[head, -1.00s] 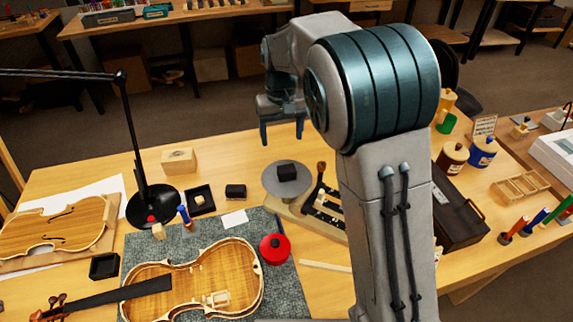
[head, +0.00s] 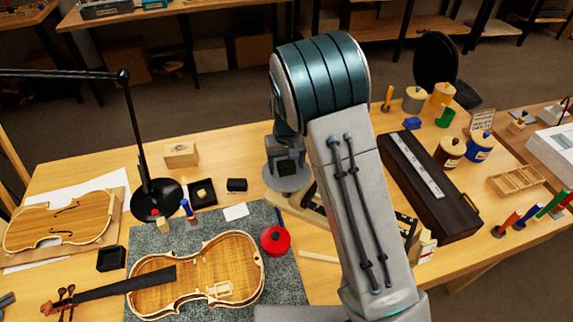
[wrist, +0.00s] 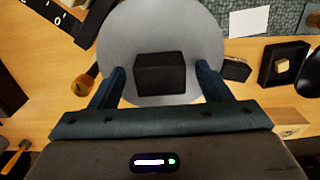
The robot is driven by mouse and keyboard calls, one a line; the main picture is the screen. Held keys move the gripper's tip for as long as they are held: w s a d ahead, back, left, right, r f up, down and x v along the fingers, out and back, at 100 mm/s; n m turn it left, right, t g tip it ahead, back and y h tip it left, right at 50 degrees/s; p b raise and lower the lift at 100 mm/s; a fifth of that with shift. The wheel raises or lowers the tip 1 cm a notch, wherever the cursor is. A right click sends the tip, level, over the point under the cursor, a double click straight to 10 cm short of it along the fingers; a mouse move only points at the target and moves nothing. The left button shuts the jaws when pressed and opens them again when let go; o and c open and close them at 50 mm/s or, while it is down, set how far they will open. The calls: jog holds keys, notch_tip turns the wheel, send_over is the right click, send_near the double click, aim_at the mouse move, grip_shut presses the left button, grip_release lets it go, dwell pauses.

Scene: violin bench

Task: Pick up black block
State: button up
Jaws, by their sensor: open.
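The black block (head: 287,167) sits on a round grey disc (head: 273,183) near the middle of the bench. In the wrist view the black block (wrist: 160,73) lies between the two blue fingers of my gripper (wrist: 160,88), with a gap on each side, and the grey disc (wrist: 208,40) is under it. My gripper (head: 285,170) is open and low over the disc in the head view. I cannot tell the exact height of the fingertips above the disc.
A small dark block (head: 237,185) and a black tray (head: 203,195) lie left of the disc. A violin body (head: 240,262), a red tin (head: 275,241) and a lamp base (head: 157,200) are nearby. A long dark case (head: 430,190) lies to the right.

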jog(key=shift+f, duration=0.15)
jog(key=c, duration=1.1)
jog(key=shift+c, duration=0.2)
